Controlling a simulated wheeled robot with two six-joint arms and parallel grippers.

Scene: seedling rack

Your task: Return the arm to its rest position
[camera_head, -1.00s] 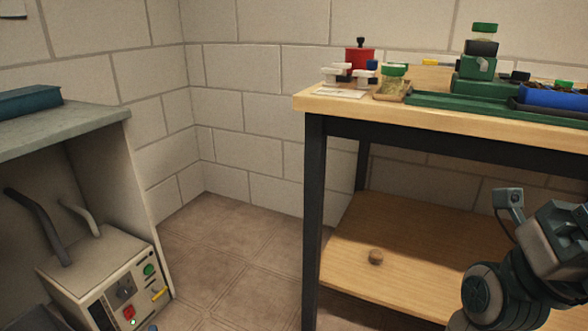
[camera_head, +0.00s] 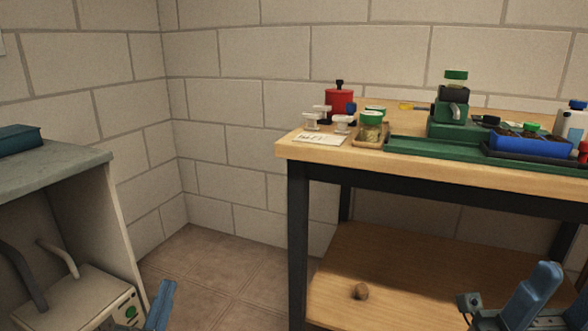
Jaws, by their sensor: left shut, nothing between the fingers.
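My left gripper (camera_head: 161,303) shows only as a narrow blue piece at the bottom edge, left of the middle. It is shut and empty, apart from the workbench and its objects. Part of my right arm and its blue gripper (camera_head: 535,292) shows at the bottom right, in front of the lower shelf. Its fingertips cannot be made out clearly, so whether it is open or shut cannot be told.
The wooden workbench (camera_head: 345,161) holds a red container (camera_head: 339,101), a green-lidded jar (camera_head: 370,128), a green device (camera_head: 452,120) and a blue tray (camera_head: 530,146). A grey cabinet (camera_head: 60,172) stands at left. Between them is bare floor (camera_head: 215,258).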

